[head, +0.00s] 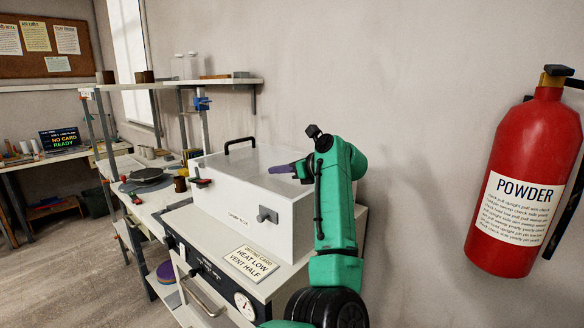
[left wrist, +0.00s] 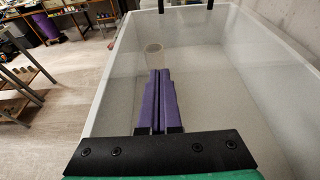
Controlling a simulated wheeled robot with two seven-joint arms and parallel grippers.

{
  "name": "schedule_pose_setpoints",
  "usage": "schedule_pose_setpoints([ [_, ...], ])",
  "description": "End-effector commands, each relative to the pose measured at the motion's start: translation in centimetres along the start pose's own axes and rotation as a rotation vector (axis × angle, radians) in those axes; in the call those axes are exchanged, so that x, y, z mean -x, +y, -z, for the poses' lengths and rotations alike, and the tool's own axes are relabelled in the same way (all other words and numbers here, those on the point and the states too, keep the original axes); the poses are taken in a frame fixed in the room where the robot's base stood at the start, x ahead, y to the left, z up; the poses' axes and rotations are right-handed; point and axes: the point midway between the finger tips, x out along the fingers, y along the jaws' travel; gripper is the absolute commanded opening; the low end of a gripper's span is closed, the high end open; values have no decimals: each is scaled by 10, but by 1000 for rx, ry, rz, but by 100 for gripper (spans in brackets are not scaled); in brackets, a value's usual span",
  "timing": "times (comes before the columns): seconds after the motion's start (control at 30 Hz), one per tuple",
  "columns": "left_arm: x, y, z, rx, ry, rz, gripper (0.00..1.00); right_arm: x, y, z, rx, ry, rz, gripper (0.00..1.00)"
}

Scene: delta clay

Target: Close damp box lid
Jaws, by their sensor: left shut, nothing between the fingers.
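The white damp box (head: 240,212) sits on a cabinet, with a small grey latch-like piece on its front. Its pale see-through lid (head: 238,166) looks flat across the top, with a black handle (head: 240,143) near its far left edge. I cannot tell whether the lid is fully seated. My left gripper (head: 272,169) is over the right part of the top, purple fingers together and empty. In the left wrist view the fingers (left wrist: 158,75) point across the pale lid area (left wrist: 225,75); contact is unclear. A faint round shape shows beyond their tips.
A card reading "HEAT LOW VENT HALF" (head: 250,263) lies on the cabinet top in front of the box. A red fire extinguisher (head: 523,180) hangs on the wall at right. A shelf (head: 180,83) and workbench (head: 150,195) stand to the left.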

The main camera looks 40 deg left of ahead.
Motion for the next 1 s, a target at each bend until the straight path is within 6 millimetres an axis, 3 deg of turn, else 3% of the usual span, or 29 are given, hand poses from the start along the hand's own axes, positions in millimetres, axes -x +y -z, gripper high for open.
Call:
schedule_pose_setpoints([
  [0.37, -5, 0, -1, -1, 0, 0, 0, 1, 0, 0, 0, 1, 0, 0],
  [0.73, -57, 0, -19, 1, 0, -2, 0, 10, 0, 2, 0, 1, 1, 0],
  [1.0, -62, 0, -19, 1, 1, -1, 0, 10, -2, 2, 0, 2, 3, 0],
])
